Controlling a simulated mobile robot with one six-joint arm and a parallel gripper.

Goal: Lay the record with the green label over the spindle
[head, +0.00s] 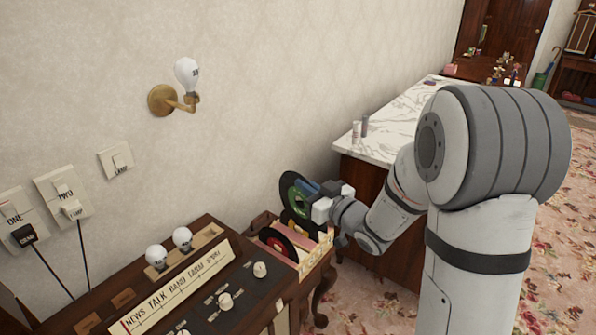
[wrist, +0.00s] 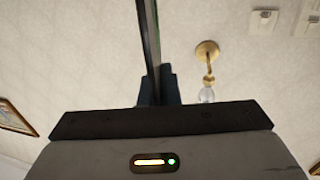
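The record with the green label (head: 291,196) is black with a green centre and is held upright. My gripper (head: 309,190) is shut on its edge, over the back of a wooden record box. In the wrist view the record (wrist: 150,40) shows edge-on as a thin dark strip between the fingers (wrist: 157,88). I cannot make out a spindle or turntable in either view.
A record with a red label (head: 277,242) leans in the record box (head: 318,262) among sleeves. A wooden radio console (head: 213,289) with knobs and bulbs stands to its left. A marble-topped cabinet (head: 398,118) stands behind, and a wall lamp (head: 187,78) juts from the wall.

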